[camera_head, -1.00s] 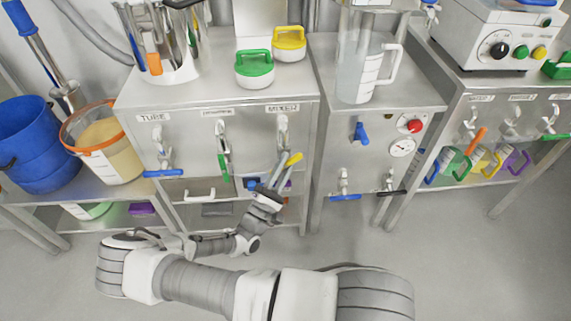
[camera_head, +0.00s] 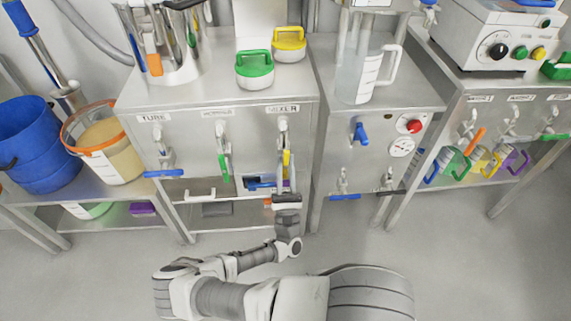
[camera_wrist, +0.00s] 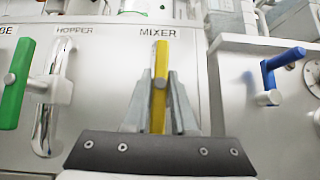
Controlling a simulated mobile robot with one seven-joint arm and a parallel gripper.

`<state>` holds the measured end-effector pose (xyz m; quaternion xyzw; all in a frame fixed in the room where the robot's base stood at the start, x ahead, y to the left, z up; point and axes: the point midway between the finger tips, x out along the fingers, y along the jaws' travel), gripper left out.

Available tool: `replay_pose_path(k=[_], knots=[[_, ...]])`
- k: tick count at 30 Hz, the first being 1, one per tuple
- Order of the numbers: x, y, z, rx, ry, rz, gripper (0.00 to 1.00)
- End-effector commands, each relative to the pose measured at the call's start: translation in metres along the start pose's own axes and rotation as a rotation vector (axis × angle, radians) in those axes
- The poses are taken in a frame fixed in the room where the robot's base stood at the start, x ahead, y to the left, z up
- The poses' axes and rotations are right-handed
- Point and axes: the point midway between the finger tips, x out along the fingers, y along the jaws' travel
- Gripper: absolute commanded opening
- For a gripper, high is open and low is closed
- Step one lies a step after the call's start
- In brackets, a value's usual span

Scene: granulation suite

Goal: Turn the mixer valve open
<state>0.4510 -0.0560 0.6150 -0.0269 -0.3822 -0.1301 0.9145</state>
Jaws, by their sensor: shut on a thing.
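The mixer valve has a yellow lever handle (camera_head: 286,160) below the MIXER label on the steel cabinet front. In the wrist view the yellow handle (camera_wrist: 160,62) stands upright, in line with the spout behind it. My gripper (camera_head: 286,182) reaches up to it from below. In the wrist view my gripper (camera_wrist: 160,92) is shut on the handle, with one finger on each side. The fingers hide part of the valve body.
The hopper valve's green handle (camera_head: 224,168) is upright close on the left. The tube valve's blue handle (camera_head: 163,174) lies level. Another blue handle (camera_wrist: 282,68) is on the cabinet to the right. Open shelf space lies below the valves, with clear floor in front.

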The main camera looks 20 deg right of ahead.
Motion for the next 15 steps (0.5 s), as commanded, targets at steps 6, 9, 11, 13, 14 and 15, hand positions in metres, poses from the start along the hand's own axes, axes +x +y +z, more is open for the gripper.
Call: replay_pose_path(k=[6,9,11,13,14,15], knots=[[0.0,-0.0003,0.0004,-0.039,-0.002,0.038,0.0],[0.0001,-0.0002,0.0004,-0.046,-0.001,0.044,0.0],[0.0001,-0.0002,0.0004,-0.047,-0.001,0.046,0.0],[0.0001,-0.0001,0.0004,-0.048,-0.001,0.047,0.0],[0.0001,-0.0001,0.0004,-0.048,-0.001,0.047,0.0],[0.0002,-0.0001,0.0004,-0.048,-0.001,0.047,0.0]])
